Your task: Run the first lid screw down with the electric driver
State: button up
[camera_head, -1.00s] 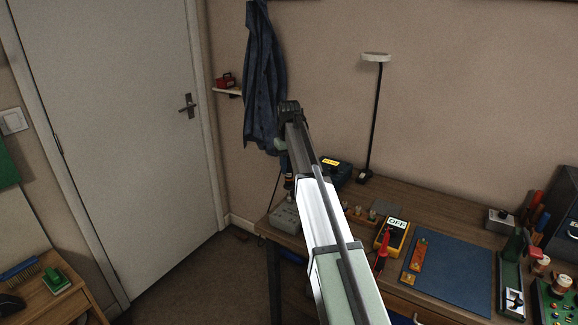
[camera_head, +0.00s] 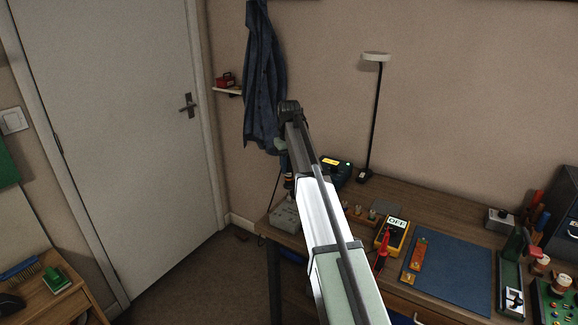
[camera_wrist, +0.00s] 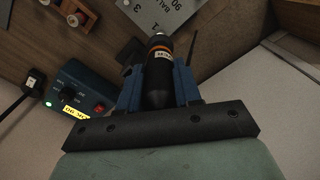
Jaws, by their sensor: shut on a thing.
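The electric driver (camera_wrist: 159,52) has a dark body, an orange ring and a silver nose. In the wrist view my gripper (camera_wrist: 158,82) is shut on it, with one blue finger on each side. The nose points toward a grey metal panel (camera_wrist: 172,14) with printed letters and digits. I cannot tell whether the bit touches a screw; no lid screw can be made out. In the head view a grey box (camera_head: 285,217) stands at the bench's left corner, partly behind my arm. My gripper is mostly hidden there.
A blue control box (camera_wrist: 80,95) with a knob, red button, yellow label and lit green lamp sits left of my gripper. The yellow multimeter (camera_head: 391,238), blue mat (camera_head: 455,275) and lamp (camera_head: 372,110) are right of my arm.

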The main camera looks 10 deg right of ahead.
jog(key=shift+r, duration=2.5)
